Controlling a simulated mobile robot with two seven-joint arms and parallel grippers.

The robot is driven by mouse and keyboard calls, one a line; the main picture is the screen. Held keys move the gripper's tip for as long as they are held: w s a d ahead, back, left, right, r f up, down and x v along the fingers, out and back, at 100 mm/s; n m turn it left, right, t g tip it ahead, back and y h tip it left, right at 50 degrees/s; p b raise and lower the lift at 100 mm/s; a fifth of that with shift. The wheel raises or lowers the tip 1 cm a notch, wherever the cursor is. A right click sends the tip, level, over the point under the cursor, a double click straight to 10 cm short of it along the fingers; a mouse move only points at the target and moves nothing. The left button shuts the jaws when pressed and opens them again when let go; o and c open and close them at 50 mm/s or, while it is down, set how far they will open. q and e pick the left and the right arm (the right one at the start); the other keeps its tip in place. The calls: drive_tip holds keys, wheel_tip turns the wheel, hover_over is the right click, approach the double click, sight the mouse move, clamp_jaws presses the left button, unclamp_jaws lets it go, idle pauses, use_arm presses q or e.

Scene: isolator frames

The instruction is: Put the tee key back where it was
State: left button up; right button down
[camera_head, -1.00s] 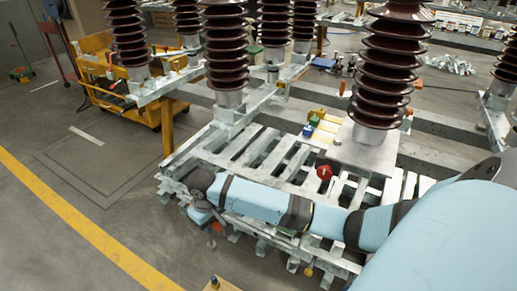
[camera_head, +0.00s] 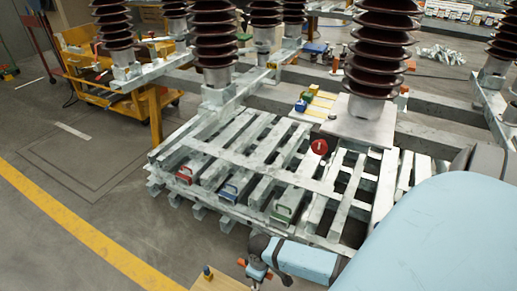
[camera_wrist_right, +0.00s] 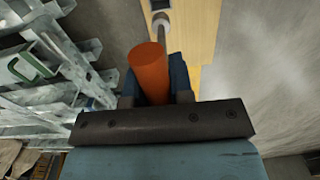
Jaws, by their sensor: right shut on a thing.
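My right gripper (camera_head: 257,272) is low at the bottom of the head view, in front of the slatted metal frame. It is shut on the tee key, whose orange handle (camera_wrist_right: 148,72) shows between the blue fingers in the right wrist view. An orange end of the handle (camera_head: 241,262) also shows in the head view. A wooden board (camera_head: 222,284) lies just left of the gripper, with a small dark and blue piece (camera_head: 207,272) standing on it. In the wrist view a grey shaft (camera_wrist_right: 162,28) runs from the handle towards the board (camera_wrist_right: 190,40); I cannot tell whether they touch. My left gripper is out of view.
The slatted metal frame (camera_head: 265,150) carries red (camera_head: 184,175), blue (camera_head: 229,192) and green (camera_head: 283,210) handled pieces and a red disc (camera_head: 319,146). Tall brown insulators (camera_head: 382,55) stand behind. Open floor (camera_head: 110,225) lies left, crossed by a yellow line (camera_head: 85,230).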

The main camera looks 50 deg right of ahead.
use_arm(q)
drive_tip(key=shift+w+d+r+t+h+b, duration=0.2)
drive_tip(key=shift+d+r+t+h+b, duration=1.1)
drive_tip(key=shift+b, duration=1.85)
use_arm(e)
wheel_tip(320, 180, down, 16)
drive_tip(key=shift+r, duration=0.15)
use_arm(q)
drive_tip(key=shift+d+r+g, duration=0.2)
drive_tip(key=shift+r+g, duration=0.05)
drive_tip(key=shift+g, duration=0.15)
use_arm(e)
drive_tip(key=c, duration=1)
unclamp_jaws()
drive_tip(key=shift+f, duration=0.2)
use_arm(q)
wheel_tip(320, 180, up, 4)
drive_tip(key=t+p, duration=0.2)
drive_tip(key=p, duration=0.1)
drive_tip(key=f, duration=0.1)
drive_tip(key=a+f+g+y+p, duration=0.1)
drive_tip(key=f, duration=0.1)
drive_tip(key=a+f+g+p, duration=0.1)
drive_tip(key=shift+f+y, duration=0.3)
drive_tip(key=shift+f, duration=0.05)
use_arm(e)
wheel_tip(320, 180, up, 12)
drive_tip(key=shift+r, duration=0.2)
